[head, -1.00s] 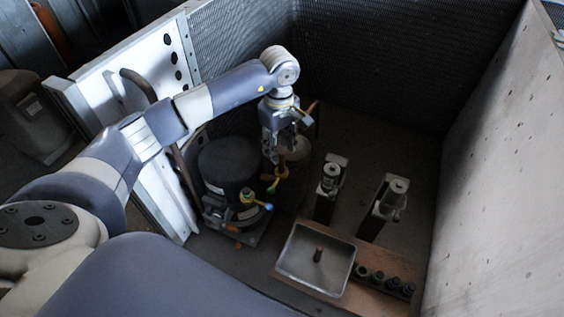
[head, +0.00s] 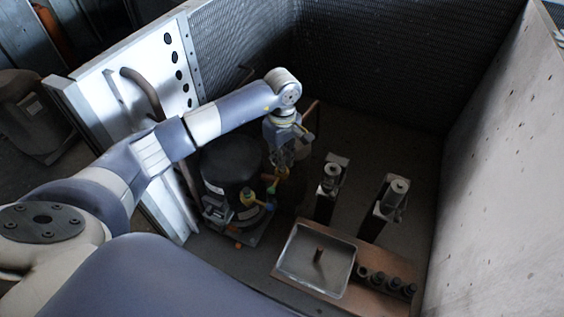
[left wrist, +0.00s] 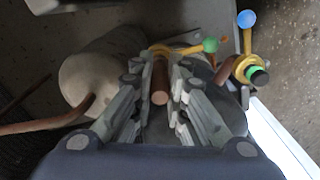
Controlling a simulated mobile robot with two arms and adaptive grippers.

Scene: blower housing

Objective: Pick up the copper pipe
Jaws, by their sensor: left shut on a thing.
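The copper pipe (left wrist: 159,84) is a short reddish-brown rod with a round end, between the two fingers in the left wrist view. My left gripper (left wrist: 159,92) is shut on it. In the head view my left gripper (head: 281,160) points down beside the black compressor (head: 229,165), above the yellow valve fittings. The pipe is too small and covered to make out there. In the left wrist view the pipe's far end is close to a yellow fitting (left wrist: 160,50); I cannot tell whether they touch. My right gripper is not in view.
A green-balled handle (left wrist: 210,45) and a blue-balled one (left wrist: 246,18) are close to the fingers. A curved copper tube (left wrist: 50,125) runs by a pale tank (left wrist: 95,75). Two upright stands (head: 326,196) are further right.

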